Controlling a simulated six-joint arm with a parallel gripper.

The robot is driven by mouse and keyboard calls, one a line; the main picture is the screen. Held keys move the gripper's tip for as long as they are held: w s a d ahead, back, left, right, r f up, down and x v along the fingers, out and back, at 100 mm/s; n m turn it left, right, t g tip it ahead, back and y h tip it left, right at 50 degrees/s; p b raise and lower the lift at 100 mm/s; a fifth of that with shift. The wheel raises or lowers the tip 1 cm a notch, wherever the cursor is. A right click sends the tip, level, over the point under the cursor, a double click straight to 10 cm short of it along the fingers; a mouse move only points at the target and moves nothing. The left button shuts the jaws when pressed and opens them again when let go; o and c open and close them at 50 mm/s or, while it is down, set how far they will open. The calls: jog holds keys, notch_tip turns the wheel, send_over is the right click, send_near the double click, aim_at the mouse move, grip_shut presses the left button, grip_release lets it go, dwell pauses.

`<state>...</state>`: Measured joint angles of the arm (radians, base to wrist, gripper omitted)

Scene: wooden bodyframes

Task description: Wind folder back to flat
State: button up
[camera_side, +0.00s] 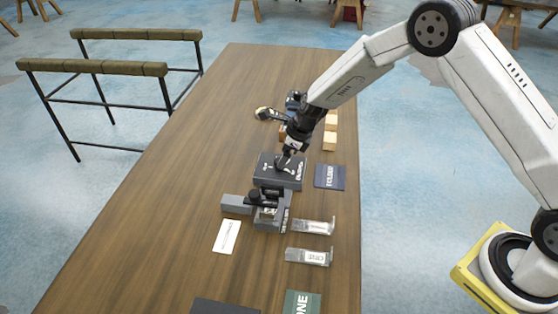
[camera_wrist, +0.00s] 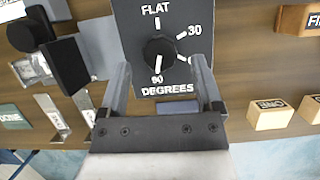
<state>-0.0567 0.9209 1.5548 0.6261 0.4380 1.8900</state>
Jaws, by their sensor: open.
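The dial panel (camera_side: 265,178) is a dark box with a black knob on it. In the wrist view the black knob (camera_wrist: 160,50) sits on the dark panel (camera_wrist: 130,20) marked FLAT, 30, another partly hidden mark, 90 and DEGREES. My gripper (camera_wrist: 160,70) is open, one finger on each side of the knob with gaps. In the side view my gripper (camera_side: 287,160) is low over the panel. The grey and black folder (camera_side: 268,212) stands in front of the panel; its black parts (camera_wrist: 70,65) also show in the wrist view.
A FOLDER card (camera_side: 330,177) lies right of the panel. Wooden blocks (camera_side: 329,141) stand behind, right of my arm. The left of the wooden table (camera_side: 150,200) is clear.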

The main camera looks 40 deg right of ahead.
jog(key=shift+x, duration=1.15)
grip_shut()
